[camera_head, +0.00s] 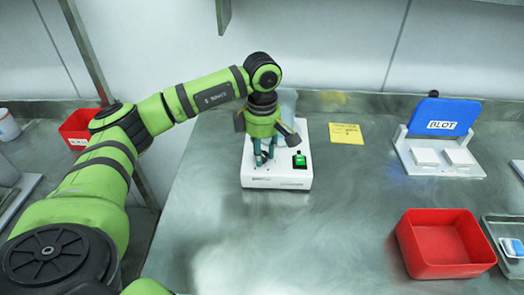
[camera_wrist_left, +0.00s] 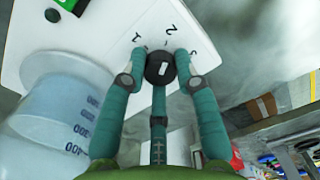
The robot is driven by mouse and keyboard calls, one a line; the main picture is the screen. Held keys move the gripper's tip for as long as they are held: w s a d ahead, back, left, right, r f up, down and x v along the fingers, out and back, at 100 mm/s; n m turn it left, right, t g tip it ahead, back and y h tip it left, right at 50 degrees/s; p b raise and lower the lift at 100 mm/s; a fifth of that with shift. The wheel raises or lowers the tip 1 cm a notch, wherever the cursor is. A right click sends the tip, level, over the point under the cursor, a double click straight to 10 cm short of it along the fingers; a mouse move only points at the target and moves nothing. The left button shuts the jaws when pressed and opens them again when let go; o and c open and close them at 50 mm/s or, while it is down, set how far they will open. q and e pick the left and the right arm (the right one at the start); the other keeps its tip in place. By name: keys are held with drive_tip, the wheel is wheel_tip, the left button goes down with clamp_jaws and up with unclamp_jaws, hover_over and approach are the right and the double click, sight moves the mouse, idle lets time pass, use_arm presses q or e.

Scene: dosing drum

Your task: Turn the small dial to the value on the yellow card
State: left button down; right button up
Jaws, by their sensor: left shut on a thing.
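The small dial (camera_wrist_left: 160,67) is a black round knob with a white mark, on the white device. Numbers, among them 1 and 2, are printed around it in the left wrist view. My left gripper (camera_wrist_left: 160,80) has its teal fingers shut around the dial. In the head view my left gripper (camera_head: 262,158) points down at the white device (camera_head: 285,182) and hides the dial. The yellow card (camera_head: 346,133) lies flat on the table right of the device; its writing is too small to read. My right gripper does not show.
A clear graduated vessel (camera_wrist_left: 62,110) stands close beside the fingers. A green-lit switch (camera_head: 299,160) is on the device. A blue BLOT board (camera_head: 443,117) stands at the right, with a red bin (camera_head: 442,245) in front. The table's middle is clear.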

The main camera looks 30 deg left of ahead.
use_arm(q)
drive_tip(key=c, duration=0.9)
unclamp_jaws()
drive_tip(key=shift+f, duration=0.1)
drive_tip(key=shift+c, duration=0.2)
drive_tip(key=shift+r, duration=0.25)
wheel_tip(320, 180, up, 12)
drive_tip(key=shift+f, duration=0.2)
drive_tip(key=shift+r, duration=0.1)
